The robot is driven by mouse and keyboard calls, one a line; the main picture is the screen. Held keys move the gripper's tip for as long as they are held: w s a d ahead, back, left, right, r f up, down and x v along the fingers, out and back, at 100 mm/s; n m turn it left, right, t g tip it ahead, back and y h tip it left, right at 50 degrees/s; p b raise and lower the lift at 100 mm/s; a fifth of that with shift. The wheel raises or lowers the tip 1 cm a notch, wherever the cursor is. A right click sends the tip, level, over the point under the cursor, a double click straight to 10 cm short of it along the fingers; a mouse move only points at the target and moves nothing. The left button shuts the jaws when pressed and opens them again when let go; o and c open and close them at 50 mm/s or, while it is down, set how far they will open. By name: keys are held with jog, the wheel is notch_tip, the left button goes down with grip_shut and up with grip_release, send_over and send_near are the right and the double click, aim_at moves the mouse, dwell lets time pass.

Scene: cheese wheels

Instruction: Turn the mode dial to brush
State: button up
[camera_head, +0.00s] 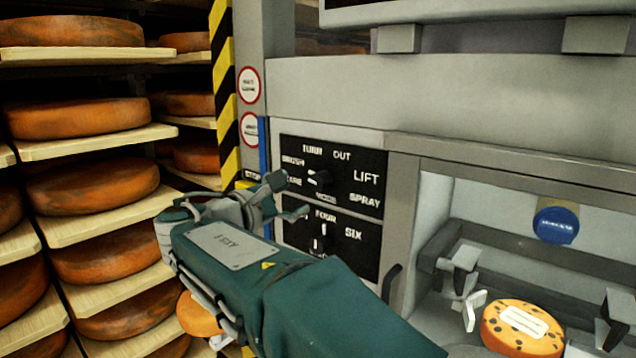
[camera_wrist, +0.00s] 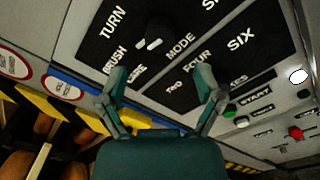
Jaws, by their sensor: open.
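The mode dial (camera_head: 319,178) is a small black knob with a white mark, on a black panel (camera_head: 362,163) lettered BRUSH, TURN, OUT, LIFT and SPRAY, with MODE below the knob. I cannot tell for sure which word its mark points at. The dial also shows in the wrist view (camera_wrist: 155,32), near the top. The BRUSH label (camera_head: 293,161) is to the dial's upper left. My gripper (camera_head: 288,197) is open and empty, in front of the panel, left of and below the dial. In the wrist view its spread fingers (camera_wrist: 162,72) sit below the dial, apart from it.
A second dial (camera_head: 318,240) with FOUR and SIX labels is just below. Green (camera_wrist: 228,111) and red (camera_wrist: 296,132) buttons show in the wrist view. A cheese wheel (camera_head: 522,327) lies in the machine bay at right. Shelves of cheese wheels (camera_head: 92,186) stand at left.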

aim_at(316, 183)
jog(key=x, duration=0.7)
jog(key=shift+w+d, duration=0.25)
jog(key=shift+w, duration=0.1)
jog(key=c, duration=1.1)
